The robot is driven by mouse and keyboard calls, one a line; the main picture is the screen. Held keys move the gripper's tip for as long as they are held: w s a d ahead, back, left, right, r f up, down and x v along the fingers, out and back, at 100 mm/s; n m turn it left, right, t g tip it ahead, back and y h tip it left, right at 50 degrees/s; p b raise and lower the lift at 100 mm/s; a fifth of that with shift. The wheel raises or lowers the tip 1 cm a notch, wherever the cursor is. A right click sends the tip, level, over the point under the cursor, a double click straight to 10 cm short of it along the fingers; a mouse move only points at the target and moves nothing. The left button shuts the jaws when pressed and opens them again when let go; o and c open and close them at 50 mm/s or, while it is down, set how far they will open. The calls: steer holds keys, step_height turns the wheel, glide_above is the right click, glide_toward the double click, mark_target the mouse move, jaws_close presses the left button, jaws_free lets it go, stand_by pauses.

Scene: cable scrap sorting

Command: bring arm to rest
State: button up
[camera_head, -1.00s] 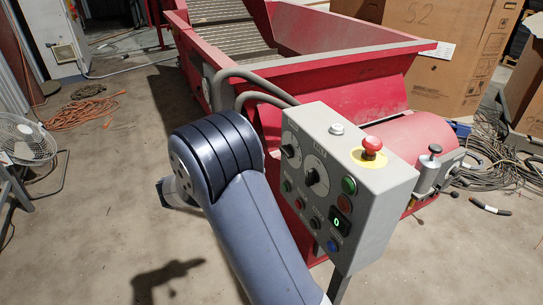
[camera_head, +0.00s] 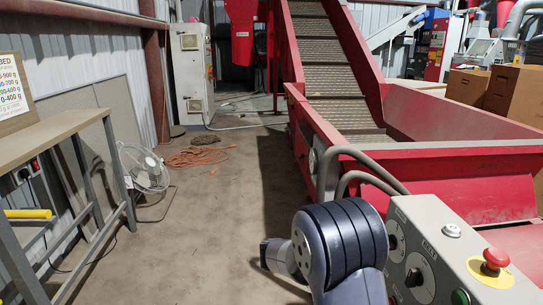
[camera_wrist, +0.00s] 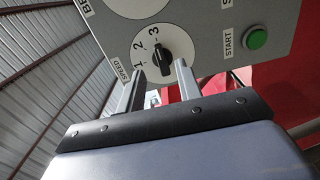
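My gripper (camera_wrist: 160,75) shows in the wrist view with two grey fingers apart and nothing held between them. Beyond the fingertips is the black speed knob (camera_wrist: 152,58) on its white dial, marked 1, 2, 3, on the grey control box (camera_wrist: 220,20). The gap between fingertips and knob is hard to judge. A green START button (camera_wrist: 257,40) is right of the dial. In the head view my arm is bent at the bottom centre, left of the control box (camera_head: 418,217); the fingers are not clearly visible there.
The red conveyor machine (camera_head: 430,160) stands behind the box, with grey hoses (camera_head: 340,152) curving down to it. A red mushroom button (camera_head: 495,259) tops the box. At left are a bench (camera_head: 60,125), a fan (camera_head: 145,168) and an orange cable (camera_head: 195,157). The floor between is clear.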

steer(key=d, duration=0.6)
steer(key=shift+b, duration=0.35)
steer(key=shift+w, duration=0.1)
